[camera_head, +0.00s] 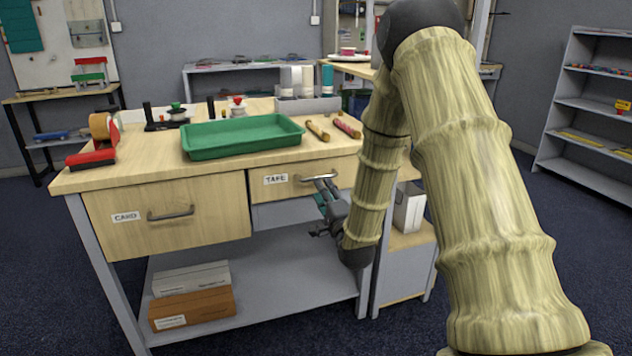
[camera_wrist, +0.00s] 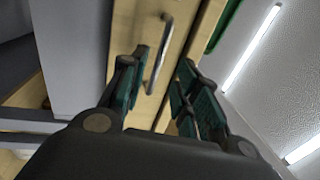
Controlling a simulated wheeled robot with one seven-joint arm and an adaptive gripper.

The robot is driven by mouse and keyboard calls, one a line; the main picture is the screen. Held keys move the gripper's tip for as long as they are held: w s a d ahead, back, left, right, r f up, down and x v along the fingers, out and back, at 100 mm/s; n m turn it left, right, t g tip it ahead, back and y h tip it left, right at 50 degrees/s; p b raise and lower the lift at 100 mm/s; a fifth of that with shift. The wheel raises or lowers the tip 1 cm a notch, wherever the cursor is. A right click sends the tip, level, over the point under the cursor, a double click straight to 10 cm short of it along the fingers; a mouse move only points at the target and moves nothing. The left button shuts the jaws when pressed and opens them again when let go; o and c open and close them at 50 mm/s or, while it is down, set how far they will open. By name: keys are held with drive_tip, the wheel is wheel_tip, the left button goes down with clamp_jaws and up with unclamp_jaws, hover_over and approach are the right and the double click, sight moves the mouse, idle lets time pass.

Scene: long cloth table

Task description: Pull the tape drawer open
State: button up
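The tape drawer (camera_head: 290,191) is the right one of two drawers under the workbench top, with a pale wood front and a TAPE label (camera_head: 275,180). It looks shut. Its grey bar handle (camera_head: 318,178) also shows in the wrist view (camera_wrist: 160,55), running lengthwise between my fingers. My gripper (camera_head: 321,190) is at the drawer front, just below the handle in the head view. In the wrist view my gripper (camera_wrist: 163,58) is open, with one green-padded finger on each side of the handle. I cannot tell whether either finger touches it.
The card drawer (camera_head: 185,228) with its own handle (camera_head: 170,213) is to the left. A green tray (camera_head: 243,137) stands on the workbench (camera_head: 75,180) above. Boxes (camera_head: 192,305) lie on the lower shelf. Open floor lies in front of the bench.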

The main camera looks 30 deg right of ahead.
sight(316, 178)
drive_tip(key=b+x, duration=0.1)
drive_tip(key=x, duration=0.6)
drive_tip(key=shift+w, duration=0.15)
clamp_jaws()
